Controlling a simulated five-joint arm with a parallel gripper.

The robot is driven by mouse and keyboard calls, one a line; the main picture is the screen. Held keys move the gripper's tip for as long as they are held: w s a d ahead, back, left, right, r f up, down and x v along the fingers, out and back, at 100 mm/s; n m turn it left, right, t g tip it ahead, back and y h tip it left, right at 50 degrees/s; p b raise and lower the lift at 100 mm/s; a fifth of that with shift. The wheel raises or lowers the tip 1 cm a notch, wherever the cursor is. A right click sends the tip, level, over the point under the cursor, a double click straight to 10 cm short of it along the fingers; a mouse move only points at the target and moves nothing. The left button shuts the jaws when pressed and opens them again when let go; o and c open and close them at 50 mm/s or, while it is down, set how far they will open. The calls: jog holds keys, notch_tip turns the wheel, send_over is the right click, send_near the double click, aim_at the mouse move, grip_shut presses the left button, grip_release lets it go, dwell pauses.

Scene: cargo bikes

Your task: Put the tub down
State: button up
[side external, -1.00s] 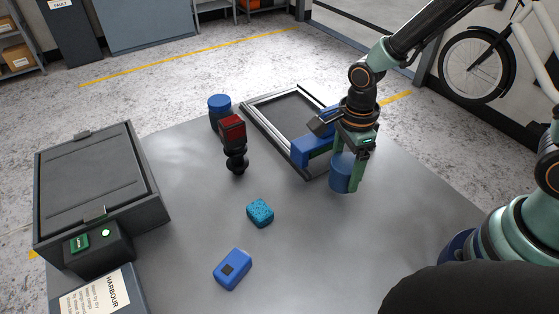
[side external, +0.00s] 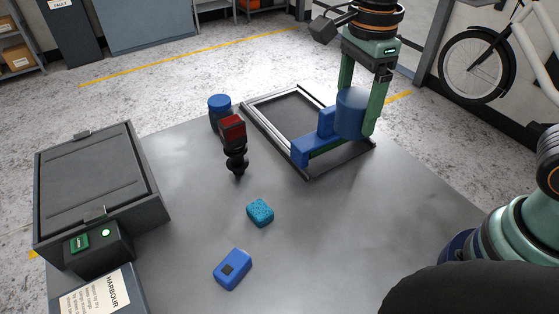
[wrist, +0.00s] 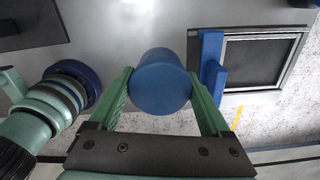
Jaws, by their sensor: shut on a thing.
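My gripper (side external: 361,108) is shut on a blue tub (side external: 351,114), a short cylinder with a lighter top. The tub hangs between the two green fingers, above the table near the right side of the dark framed tray. In the wrist view the tub (wrist: 161,82) sits between my gripper's fingers (wrist: 160,95), with one finger on each side. A second blue cylinder (side external: 219,110) stands on the table at the back, left of the tray. I cannot tell the exact height of the held tub above the table.
The framed tray (side external: 275,115) has a blue angled piece (side external: 314,145) at its front edge. A red-topped black object (side external: 235,145), a teal sponge-like block (side external: 260,213) and a blue box (side external: 232,269) stand nearby. A grey lidded case (side external: 98,185) is at left.

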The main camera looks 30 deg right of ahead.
jog(key=s+a+n, duration=0.6)
jog(key=s+a, duration=0.5)
jog(key=a, duration=0.1)
notch_tip(320, 180, down, 20)
jog(key=shift+r, duration=0.1)
jog(key=o, duration=1.4)
